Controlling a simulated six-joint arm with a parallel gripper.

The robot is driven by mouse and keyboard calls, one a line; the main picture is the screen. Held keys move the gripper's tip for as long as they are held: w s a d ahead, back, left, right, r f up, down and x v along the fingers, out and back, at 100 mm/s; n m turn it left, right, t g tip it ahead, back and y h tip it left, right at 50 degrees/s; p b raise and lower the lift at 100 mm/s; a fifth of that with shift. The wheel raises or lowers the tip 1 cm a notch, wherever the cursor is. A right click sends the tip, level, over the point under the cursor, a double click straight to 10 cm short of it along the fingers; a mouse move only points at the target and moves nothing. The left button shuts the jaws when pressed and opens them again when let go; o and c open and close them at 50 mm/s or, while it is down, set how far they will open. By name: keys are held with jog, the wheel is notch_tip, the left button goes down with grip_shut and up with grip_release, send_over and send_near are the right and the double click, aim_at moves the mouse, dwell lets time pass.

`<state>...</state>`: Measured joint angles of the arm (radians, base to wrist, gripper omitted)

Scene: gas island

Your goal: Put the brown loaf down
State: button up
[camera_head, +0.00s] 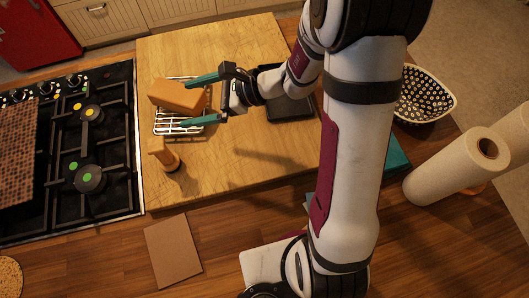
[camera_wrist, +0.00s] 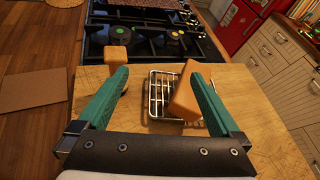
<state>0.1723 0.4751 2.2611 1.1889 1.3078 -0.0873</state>
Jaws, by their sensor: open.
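The brown loaf (camera_head: 180,96), a plain orange-brown block, sits on a wire rack (camera_head: 178,127) on the wooden board. In the wrist view the loaf (camera_wrist: 184,92) looks tilted over the right part of the rack (camera_wrist: 154,105). My gripper (camera_head: 186,102) is open, with its teal fingers spread. In the wrist view the loaf is between the fingertips (camera_wrist: 160,74), close beside the right finger and away from the left one. I cannot tell whether that finger touches it. Nothing is gripped.
A small wooden post (camera_head: 166,154) stands near the rack's front. A black gas hob (camera_head: 110,140) lies left of the board (camera_head: 230,165). A dark tray (camera_head: 290,106) is partly behind my arm.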

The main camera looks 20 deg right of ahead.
jog(key=s+r+n+g+h, duration=0.4)
jog(key=s+n, duration=0.5)
jog(key=s, duration=0.6)
jog(key=s+d+n+h, duration=0.5)
jog(key=s+d+h, duration=0.1)
jog(key=s+d, duration=0.3)
jog(key=shift+d+r+g, duration=0.2)
jog(key=shift+d+g, duration=0.1)
jog(key=shift+d, duration=0.5)
